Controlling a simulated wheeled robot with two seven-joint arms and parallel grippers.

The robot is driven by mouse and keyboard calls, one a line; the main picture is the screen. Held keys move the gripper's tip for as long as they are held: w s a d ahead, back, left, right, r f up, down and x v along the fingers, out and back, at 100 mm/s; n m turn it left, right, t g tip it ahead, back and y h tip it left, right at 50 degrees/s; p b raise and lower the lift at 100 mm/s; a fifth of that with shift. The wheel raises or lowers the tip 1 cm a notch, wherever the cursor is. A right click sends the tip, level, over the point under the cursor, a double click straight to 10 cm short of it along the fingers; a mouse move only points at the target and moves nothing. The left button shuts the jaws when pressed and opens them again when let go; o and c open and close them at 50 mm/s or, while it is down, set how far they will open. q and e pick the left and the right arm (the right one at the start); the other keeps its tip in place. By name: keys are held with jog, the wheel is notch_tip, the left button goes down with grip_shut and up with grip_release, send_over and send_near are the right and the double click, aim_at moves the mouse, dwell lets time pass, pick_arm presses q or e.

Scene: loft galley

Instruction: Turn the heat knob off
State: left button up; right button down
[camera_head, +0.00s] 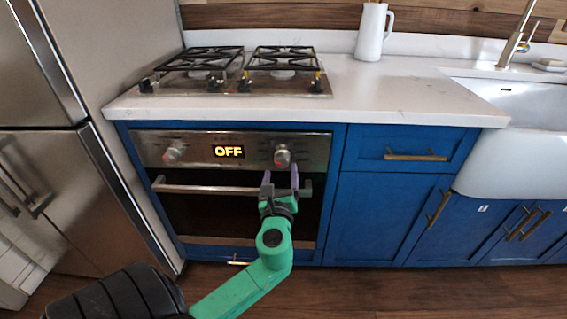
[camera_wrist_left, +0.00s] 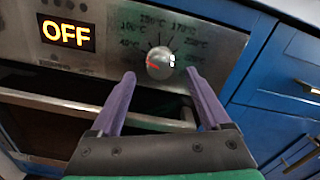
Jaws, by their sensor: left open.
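The heat knob (camera_head: 282,156) is a round silver knob at the right of the oven's control panel. In the left wrist view the knob (camera_wrist_left: 160,63) is ringed by temperature marks, and its red mark points left. A lit display (camera_head: 229,152) on the panel reads OFF. My left gripper (camera_head: 281,180) is open, with purple fingers just below the knob in the head view. In the left wrist view the open fingers (camera_wrist_left: 158,84) point toward the knob, which lies beyond and between their tips. Nothing is between the fingers. My right gripper is not in view.
A second knob (camera_head: 173,152) is at the panel's left. The oven handle (camera_head: 215,188) runs across the door below the panel, close to my gripper. The counter edge (camera_head: 400,122) overhangs above, with a gas cooktop (camera_head: 315,88). A fridge (camera_head: 95,60) stands left.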

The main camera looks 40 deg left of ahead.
aim_at(281, 163)
pick_arm(q)
jog(key=x, duration=0.5)
jog(key=shift+w+a, duration=0.2)
jog(key=shift+w, duration=0.05)
grip_shut()
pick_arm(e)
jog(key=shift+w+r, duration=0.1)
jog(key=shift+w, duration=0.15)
pick_arm(q)
jog(key=shift+f+n, duration=0.1)
jog(key=shift+n, duration=0.3)
jog(key=shift+n+b, duration=0.45)
jog(key=shift+n, duration=0.15)
jog(key=shift+s+f+n+b, duration=0.1)
jog(key=shift+n+b, duration=0.2)
jog(key=shift+n, duration=0.7)
jog(key=shift+n+b, duration=0.3)
jog(key=shift+n, duration=0.8)
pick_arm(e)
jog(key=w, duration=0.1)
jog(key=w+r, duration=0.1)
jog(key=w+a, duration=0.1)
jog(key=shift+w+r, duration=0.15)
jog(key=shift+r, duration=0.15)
